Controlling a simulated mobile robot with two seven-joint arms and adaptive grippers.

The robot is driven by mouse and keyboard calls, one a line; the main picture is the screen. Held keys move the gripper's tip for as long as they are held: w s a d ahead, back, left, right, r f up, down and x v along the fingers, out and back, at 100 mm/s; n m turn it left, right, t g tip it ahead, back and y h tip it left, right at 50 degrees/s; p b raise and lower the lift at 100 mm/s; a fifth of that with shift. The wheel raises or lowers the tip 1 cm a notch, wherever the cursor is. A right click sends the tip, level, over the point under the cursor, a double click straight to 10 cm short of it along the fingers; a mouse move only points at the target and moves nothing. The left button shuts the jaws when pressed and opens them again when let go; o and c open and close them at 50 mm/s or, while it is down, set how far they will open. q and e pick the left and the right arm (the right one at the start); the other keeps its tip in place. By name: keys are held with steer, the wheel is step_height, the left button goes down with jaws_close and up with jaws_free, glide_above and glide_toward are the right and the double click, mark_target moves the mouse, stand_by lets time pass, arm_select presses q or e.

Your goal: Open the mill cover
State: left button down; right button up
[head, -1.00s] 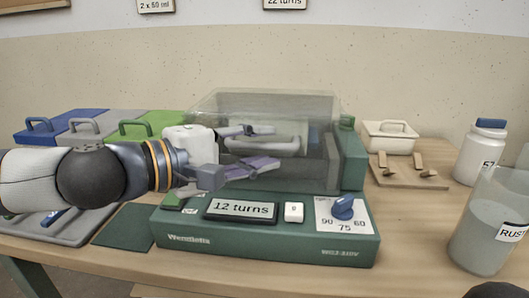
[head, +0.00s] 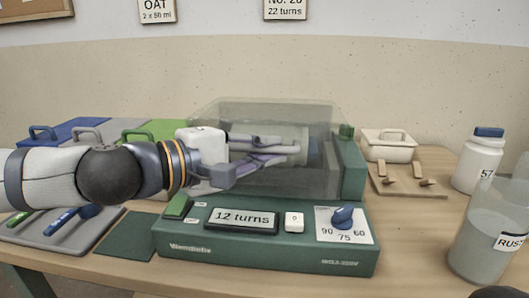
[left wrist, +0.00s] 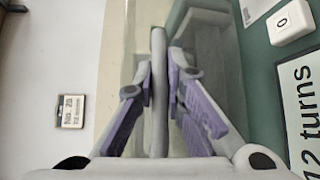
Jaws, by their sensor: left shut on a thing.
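The mill (head: 265,258) is a green machine on the table, with a "12 turns" display (head: 241,218), a white button (head: 294,221) and a blue dial (head: 342,217). Its clear, greyish cover (head: 265,112) is down over the back part. My left gripper (head: 294,148) reaches in from the left at the cover's front. In the left wrist view its purple-padded fingers are shut on a grey handle bar (left wrist: 158,50) between them. The fingers hide most of the handle in the head view. My right gripper is not in view.
Lidded blue, grey and green bins (head: 152,132) stand behind my left arm. A tray with tools (head: 62,225) lies at the left. A cream lidded box (head: 388,147), a wooden rack (head: 407,182), a white jar (head: 478,163) and a clear bucket (head: 486,240) stand at the right.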

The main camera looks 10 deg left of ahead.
mark_target(271, 114)
arm_select(q)
steer(key=w+r+p, duration=0.1)
steer(key=r, duration=0.1)
steer(key=w+r+p, duration=0.1)
steer(key=r, duration=0.1)
steer(key=w+r+p, duration=0.1)
steer(key=r, duration=0.2)
steer(key=shift+w, duration=0.25)
steer(key=w+r, duration=0.1)
steer(key=w+r+p, duration=0.1)
steer(key=w, duration=0.1)
steer(key=w+r, duration=0.1)
steer(key=w, duration=0.1)
steer(key=shift+w+r, duration=0.1)
steer(key=shift+r, duration=0.3)
steer(key=shift+w+r+p, duration=0.35)
steer(key=shift+w, duration=0.45)
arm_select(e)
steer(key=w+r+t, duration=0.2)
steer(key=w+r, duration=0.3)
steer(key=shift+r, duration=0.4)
arm_select(q)
steer(key=shift+f, duration=0.1)
steer(key=c, duration=1.7)
jaws_free()
steer(key=shift+o, duration=0.2)
